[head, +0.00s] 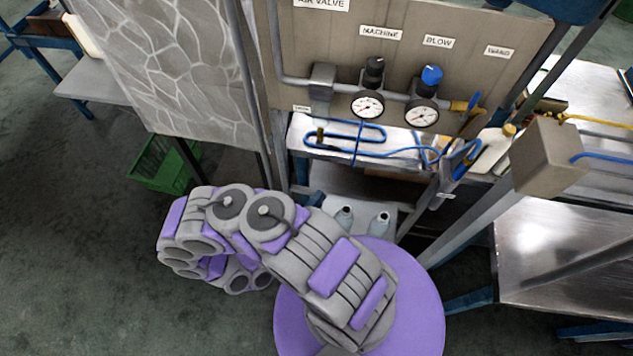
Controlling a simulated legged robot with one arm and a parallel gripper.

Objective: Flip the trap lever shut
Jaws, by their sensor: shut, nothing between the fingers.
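No part is clearly readable as the trap lever in the head view. A small label (302,108) at the panel's lower left is too small to read surely. Near it a grey box (322,82) sits on the pipe, with a small brass part (319,135) below it. A blue lever (474,101) on a brass fitting (459,106) sits at the panel's right, below the WAND label (499,51); it stands tilted. My arm is folded in front of the bench, apart from the panel. My gripper's fingers do not show; the folded arm hides them.
Two gauges (368,105) with knobs, one blue (432,75), sit mid-panel. A blue hose (375,152) lies on the metal shelf. A grey post with a box (549,156) stands right. A green crate (160,165) is on the floor. Open floor lies at left.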

